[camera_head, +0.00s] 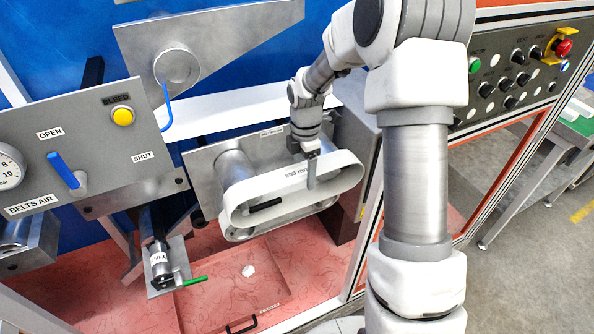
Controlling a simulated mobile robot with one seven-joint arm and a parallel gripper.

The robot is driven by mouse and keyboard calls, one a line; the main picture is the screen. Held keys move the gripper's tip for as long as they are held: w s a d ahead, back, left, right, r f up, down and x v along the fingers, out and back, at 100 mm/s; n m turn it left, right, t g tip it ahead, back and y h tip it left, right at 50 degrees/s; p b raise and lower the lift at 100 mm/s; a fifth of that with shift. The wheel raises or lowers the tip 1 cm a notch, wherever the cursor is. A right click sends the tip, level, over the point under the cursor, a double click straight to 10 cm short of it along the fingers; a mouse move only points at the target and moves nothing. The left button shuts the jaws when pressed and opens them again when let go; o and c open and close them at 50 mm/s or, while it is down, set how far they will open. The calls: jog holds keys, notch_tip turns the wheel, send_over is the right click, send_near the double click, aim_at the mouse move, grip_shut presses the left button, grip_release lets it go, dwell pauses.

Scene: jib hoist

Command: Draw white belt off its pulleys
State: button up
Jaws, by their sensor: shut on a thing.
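The white belt (262,187) is a long oval loop in the camera_head view, in front of a grey metal plate (200,160). A metal pulley (234,167) shows behind its left end. The belt stands out toward me, and I cannot tell whether it is still around the pulleys. My gripper (311,172) points down at the belt's right half and is shut on its upper run. The arm and the belt hide the right end of the plate.
A panel with a blue lever (64,171) and a yellow button (123,117) stands at the left. A cylinder with a green handle (195,281) is below. A red tray floor (240,300) lies underneath. A control panel with an emergency stop (564,47) is at the right.

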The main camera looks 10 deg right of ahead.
jog(key=s+d, duration=0.1)
jog(key=s, duration=0.5)
jog(key=shift+s+d, duration=0.15)
jog(key=shift+s, duration=0.1)
dwell(0.9)
dwell(0.3)
jog(key=s+a, duration=0.2)
jog(key=a, duration=0.8)
jog(key=shift+a+b, duration=0.4)
jog(key=shift+b, duration=0.05)
dwell(0.6)
jog(key=shift+s, duration=0.15)
jog(key=s+d+b, duration=0.2)
jog(key=s+d, duration=0.1)
jog(key=s, duration=1.1)
jog(key=shift+f, duration=0.15)
dwell(0.5)
jog(key=b, duration=0.2)
jog(key=shift+s+d+b, duration=0.3)
jog(key=shift+s, duration=0.1)
